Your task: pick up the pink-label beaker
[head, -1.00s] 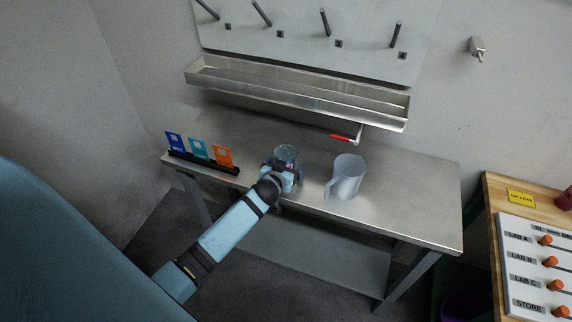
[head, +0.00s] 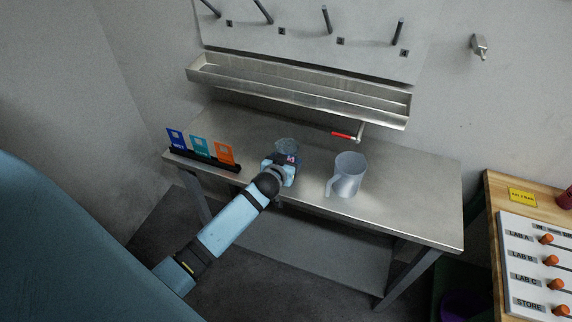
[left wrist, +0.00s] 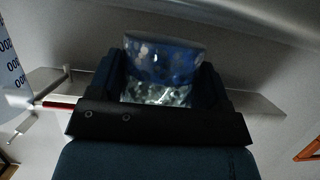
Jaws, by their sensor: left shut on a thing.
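A clear glass beaker (head: 287,144) is at the middle of the steel bench, with its rim showing beyond my left gripper (head: 282,161). The gripper is shut on the beaker's side. A small pinkish patch shows beside the jaws, but I cannot read a label. In the left wrist view the beaker (left wrist: 163,62), tinted blue, sits between the two dark fingers of the gripper (left wrist: 160,85). The gripper hides the beaker's lower part in the head view, so I cannot tell whether its base touches the bench. My right gripper is not in view.
A translucent jug (head: 349,175) stands on the bench (head: 420,190) to the right. A rack with blue, teal and orange cards (head: 203,158) is at the left.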

